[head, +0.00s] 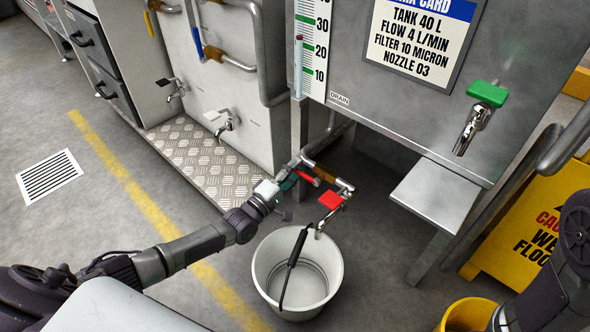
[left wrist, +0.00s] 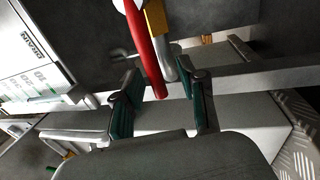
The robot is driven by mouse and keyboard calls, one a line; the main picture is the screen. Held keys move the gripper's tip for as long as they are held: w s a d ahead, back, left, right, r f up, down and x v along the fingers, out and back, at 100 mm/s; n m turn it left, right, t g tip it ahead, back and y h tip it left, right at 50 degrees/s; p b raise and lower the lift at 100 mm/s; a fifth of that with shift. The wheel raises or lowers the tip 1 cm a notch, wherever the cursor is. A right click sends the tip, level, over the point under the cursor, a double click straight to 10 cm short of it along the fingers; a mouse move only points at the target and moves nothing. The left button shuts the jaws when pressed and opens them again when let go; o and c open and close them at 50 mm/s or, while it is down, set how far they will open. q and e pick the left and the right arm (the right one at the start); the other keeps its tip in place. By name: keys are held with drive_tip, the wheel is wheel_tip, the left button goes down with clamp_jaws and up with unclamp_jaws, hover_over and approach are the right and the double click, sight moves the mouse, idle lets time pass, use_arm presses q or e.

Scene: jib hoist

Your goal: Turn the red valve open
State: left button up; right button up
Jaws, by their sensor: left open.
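A red lever (head: 307,178) sits on the pipework below the tank's DRAIN label, beside a brass fitting (head: 322,173). A second red handle (head: 331,199), flat and squarish, sits on the tap over the bucket. My left gripper (head: 291,181) is open at the red lever, its dark green fingers partly covering the pipe. In the left wrist view a red lever (left wrist: 146,45) reaches down between the two open fingers (left wrist: 162,85); I cannot tell whether they touch it. My right gripper is out of view; only part of that arm shows at the lower right.
A white bucket (head: 262,268) with a black handle stands below the tap. A grey shelf (head: 440,195) juts out on the right under a tap with a green handle (head: 487,93). A yellow wet-floor sign (head: 530,225) and yellow bucket (head: 468,315) stand at the right.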

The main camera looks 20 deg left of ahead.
use_arm(q)
drive_tip(key=v, duration=1.2)
